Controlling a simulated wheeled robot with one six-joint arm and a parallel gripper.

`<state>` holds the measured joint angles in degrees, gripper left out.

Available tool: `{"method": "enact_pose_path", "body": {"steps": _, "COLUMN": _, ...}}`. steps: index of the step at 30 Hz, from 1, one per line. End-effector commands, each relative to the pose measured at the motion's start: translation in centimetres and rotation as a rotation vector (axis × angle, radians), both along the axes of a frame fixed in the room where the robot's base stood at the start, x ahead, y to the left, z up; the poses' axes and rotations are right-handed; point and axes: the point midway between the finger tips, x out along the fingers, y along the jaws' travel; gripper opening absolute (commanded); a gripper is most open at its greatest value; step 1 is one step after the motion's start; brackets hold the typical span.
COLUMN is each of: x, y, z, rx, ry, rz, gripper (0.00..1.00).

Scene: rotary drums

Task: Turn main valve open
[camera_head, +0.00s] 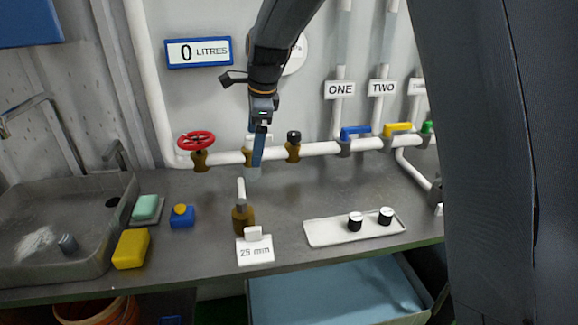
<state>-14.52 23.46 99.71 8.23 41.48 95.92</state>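A red handwheel valve (196,140) sits on a brass body at the left end of the white horizontal pipe (222,158). No label marks which valve is the main one. My gripper (256,165) points down in front of the pipe, to the right of the red wheel and apart from it. It overlaps a brass fitting with a white top (249,141), mostly hidden behind it; I cannot tell whether they touch. The fingers show edge-on, so their opening is unclear. A black-knobbed valve (294,137) is just right of my gripper.
Blue (356,131), yellow (398,127) and green (427,127) valves continue right. The display (198,52) reads 0 LITRES. On the counter (205,245) are a sink (115,225), sponge (131,249), loose brass valve (242,216) and white tray (325,232).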

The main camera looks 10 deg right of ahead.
Motion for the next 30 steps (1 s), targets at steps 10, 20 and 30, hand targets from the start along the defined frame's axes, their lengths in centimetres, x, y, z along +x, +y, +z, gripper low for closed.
{"method": "enact_pose_path", "body": {"steps": 10, "x": -4.0, "y": -4.6, "z": -2.1, "rx": -0.101, "ry": -0.021, "rz": 0.255, "gripper": 1.00}}
{"method": "enact_pose_path", "body": {"steps": 20, "x": -7.3, "y": -7.7, "z": -3.6, "rx": -0.171, "ry": -0.032, "rz": 0.458, "gripper": 1.00}}
{"method": "enact_pose_path", "body": {"steps": 30, "x": -8.2, "y": -8.4, "z": -4.0, "rx": -0.189, "ry": -0.035, "rz": 0.511, "gripper": 1.00}}
